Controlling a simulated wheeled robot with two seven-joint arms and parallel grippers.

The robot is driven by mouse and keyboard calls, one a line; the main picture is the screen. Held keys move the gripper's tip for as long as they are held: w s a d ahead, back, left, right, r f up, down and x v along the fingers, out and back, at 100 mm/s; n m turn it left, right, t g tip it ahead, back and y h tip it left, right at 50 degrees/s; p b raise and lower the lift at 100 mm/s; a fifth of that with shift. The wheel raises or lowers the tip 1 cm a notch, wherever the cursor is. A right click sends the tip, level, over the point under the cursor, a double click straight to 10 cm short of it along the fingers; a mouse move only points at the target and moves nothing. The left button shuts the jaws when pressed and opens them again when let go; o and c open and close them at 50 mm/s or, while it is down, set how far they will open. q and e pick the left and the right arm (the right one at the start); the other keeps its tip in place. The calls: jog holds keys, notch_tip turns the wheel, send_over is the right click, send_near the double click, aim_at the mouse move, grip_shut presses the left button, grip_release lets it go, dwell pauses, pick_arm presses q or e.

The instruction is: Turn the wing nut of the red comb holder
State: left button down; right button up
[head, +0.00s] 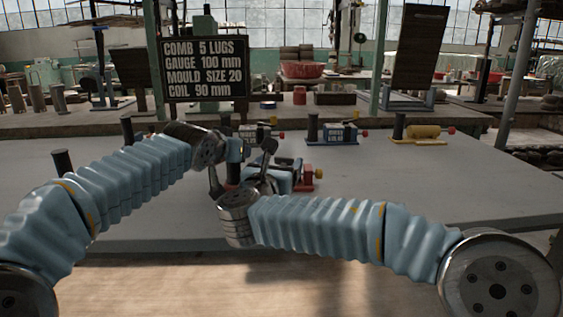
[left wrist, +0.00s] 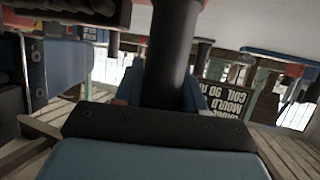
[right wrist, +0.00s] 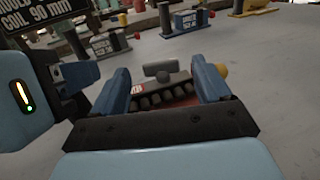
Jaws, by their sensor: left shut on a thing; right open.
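The red comb holder (head: 310,175) stands on the grey table, largely hidden behind my arms in the head view. In the right wrist view its grey wing nut (right wrist: 160,69) sits above a row of dark blocks (right wrist: 165,97) with red beneath. My right gripper (right wrist: 165,85) is open, its blue fingers on either side of the wing nut in that view; whether they touch it is unclear. My left gripper (left wrist: 165,92) is shut on a black upright post (left wrist: 174,50), apparently the holder's handle. The left gripper also shows at the left of the right wrist view.
A grey holder (head: 258,131), a blue holder (head: 334,132) and a yellow one (head: 421,132) stand along the table's back. A dark sign (head: 205,68) with comb and gauge sizes stands behind. The table's right side (head: 440,185) is clear.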

jog(key=shift+x, duration=1.1)
jog(key=shift+c, duration=0.2)
jog(key=c, duration=1)
jog(key=n+y, duration=0.2)
jog(key=y, duration=0.1)
jog(key=shift+s+d+r+t, duration=0.1)
jog(key=shift+d+t, duration=0.15)
jog(key=shift+t, duration=0.15)
jog(key=shift+d+n+y, duration=0.1)
jog(key=shift+n+y, duration=1.1)
jog(key=shift+y, duration=0.7)
jog(key=o, duration=1)
jog(key=shift+o, duration=0.2)
